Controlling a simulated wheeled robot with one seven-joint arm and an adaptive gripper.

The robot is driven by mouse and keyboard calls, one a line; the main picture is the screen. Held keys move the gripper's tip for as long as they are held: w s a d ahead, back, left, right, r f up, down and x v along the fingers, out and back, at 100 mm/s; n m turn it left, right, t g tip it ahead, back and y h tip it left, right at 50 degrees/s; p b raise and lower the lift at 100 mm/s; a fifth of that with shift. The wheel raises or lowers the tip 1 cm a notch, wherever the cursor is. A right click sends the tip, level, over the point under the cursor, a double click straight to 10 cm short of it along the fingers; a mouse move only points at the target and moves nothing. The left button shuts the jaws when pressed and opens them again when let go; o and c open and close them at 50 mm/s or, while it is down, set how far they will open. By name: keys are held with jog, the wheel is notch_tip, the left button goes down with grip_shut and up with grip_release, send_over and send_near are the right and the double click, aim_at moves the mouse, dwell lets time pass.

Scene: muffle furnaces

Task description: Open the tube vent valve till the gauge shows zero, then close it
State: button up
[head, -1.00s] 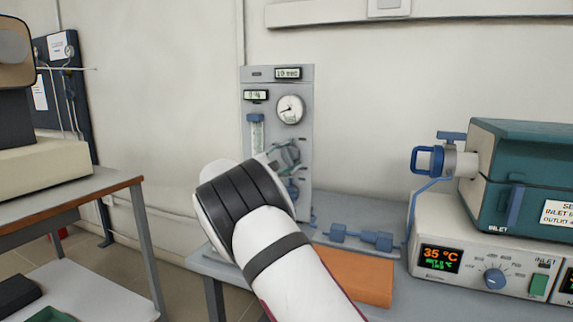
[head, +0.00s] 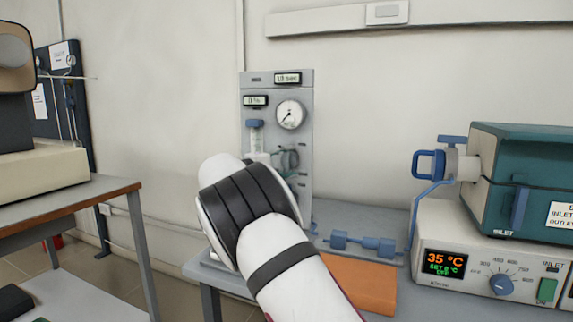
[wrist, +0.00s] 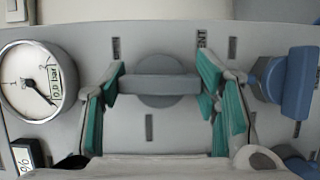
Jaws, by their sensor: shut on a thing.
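The grey vent valve knob (wrist: 167,70) is in the middle of the wrist view, with its bar handle lying level across that picture. My gripper (wrist: 160,88) is shut on this handle, one green-padded finger at each end. A partly hidden VENT label stands beside the right finger. The round gauge (wrist: 38,85) is at the left of the wrist view; its small readout looks like 0.0 bar. The gauge also shows in the head view (head: 290,114), needle pointing down-left. There, my arm hides much of the valve and gripper.
A blue knob (wrist: 288,82) sits close beyond the right finger. In the head view, the grey panel (head: 303,150) also carries displays and a flow tube. Blue fittings (head: 362,245), an orange block (head: 358,283) and a teal tube furnace (head: 535,180) are to the right.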

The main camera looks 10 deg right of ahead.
jog(key=o, duration=1.2)
jog(key=shift+c, duration=0.2)
jog(key=v, duration=1.2)
jog(key=shift+w, duration=0.1)
